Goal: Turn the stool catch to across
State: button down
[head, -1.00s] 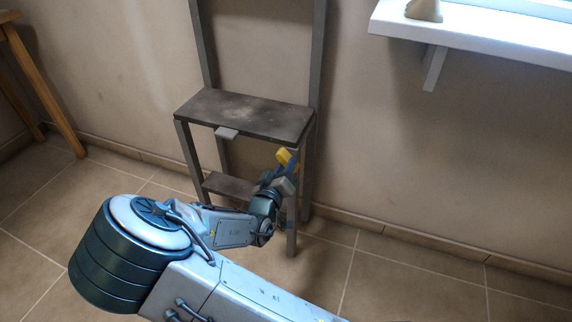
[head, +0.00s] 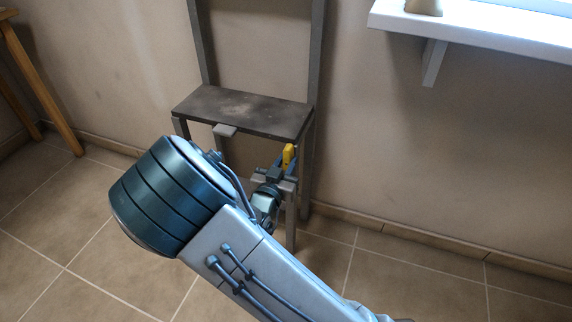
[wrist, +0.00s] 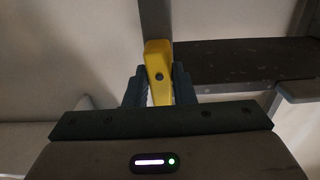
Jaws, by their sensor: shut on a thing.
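The stool (head: 243,112) has a dark worn seat and grey legs and stands against the wall. Its yellow catch (head: 289,152) shows below the right side of the seat, close to upright in the head view. In the wrist view the catch (wrist: 157,58) has a dark pivot dot and lies roughly in line with a grey post (wrist: 155,18). My gripper (wrist: 159,90) is shut on the catch, one finger on each side. In the head view my gripper (head: 283,166) is small, and my arm hides the lower stool.
A small grey tab (head: 225,131) sticks out under the seat's front edge. A white shelf (head: 470,35) with a bracket (head: 434,63) is on the wall at upper right. A wooden table leg (head: 45,90) stands at left. The tiled floor at right is clear.

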jog(key=shift+f, duration=0.1)
dwell(0.4)
jog(key=c, duration=1.2)
grip_release()
jog(key=shift+c, duration=0.2)
jog(key=p+v, duration=0.4)
jog(key=v, duration=1)
